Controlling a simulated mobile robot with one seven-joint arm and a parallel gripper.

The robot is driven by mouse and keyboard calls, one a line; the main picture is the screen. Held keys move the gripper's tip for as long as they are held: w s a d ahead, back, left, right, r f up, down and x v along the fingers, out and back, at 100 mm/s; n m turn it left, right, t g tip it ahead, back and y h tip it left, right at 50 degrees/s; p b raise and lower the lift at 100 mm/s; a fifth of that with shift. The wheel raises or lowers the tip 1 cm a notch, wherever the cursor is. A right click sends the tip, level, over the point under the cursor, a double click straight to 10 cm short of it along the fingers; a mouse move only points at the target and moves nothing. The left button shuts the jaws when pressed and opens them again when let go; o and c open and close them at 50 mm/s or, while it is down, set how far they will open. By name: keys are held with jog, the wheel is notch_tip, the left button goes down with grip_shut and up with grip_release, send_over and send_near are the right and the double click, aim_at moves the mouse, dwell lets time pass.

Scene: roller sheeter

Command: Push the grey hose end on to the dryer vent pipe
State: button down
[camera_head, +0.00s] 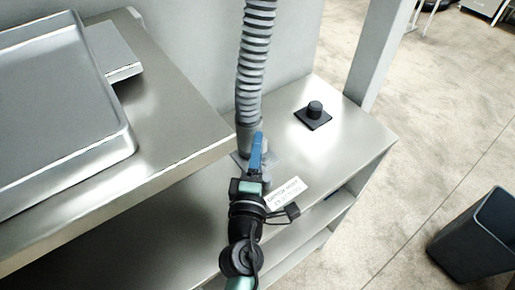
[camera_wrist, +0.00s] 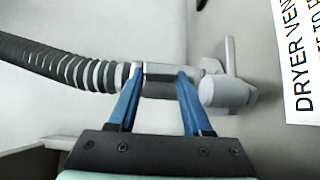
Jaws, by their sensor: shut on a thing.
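The ribbed grey hose (camera_head: 256,50) comes down from the top in the head view and enters from the left in the wrist view (camera_wrist: 55,62). Its smooth grey end cuff (camera_wrist: 158,74) lies between my blue fingers. My gripper (camera_wrist: 160,72) is shut on this cuff; it also shows in the head view (camera_head: 256,150), low over the bench. The dryer vent pipe (camera_wrist: 226,90), pale grey with a side stub and a flange, is just right of the cuff in the wrist view, roughly in line with it. I cannot tell whether the cuff is around the pipe or only against it.
A white printed label (camera_head: 287,193) lies on the steel bench (camera_head: 350,140) beside the pipe. A higher steel counter (camera_head: 180,125) with a tray (camera_head: 60,90) is close on the left. A grey bin (camera_head: 480,240) stands on the floor.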

dwell(0.3)
jog(key=shift+c, duration=1.3)
grip_release()
jog(key=shift+f, duration=0.3)
jog(key=s+b, duration=0.1)
jog(key=s, duration=0.2)
jog(key=s+a+b, duration=0.1)
jog(key=s+b, duration=0.1)
jog(key=s, duration=0.2)
jog(key=s+b, duration=0.1)
jog(key=s, duration=0.3)
jog(key=shift+s+a, duration=0.2)
jog(key=shift+s, duration=0.05)
jog(key=shift+s+r+b, duration=0.15)
jog(key=shift+s+b, duration=0.25)
jog(key=shift+s, duration=0.3)
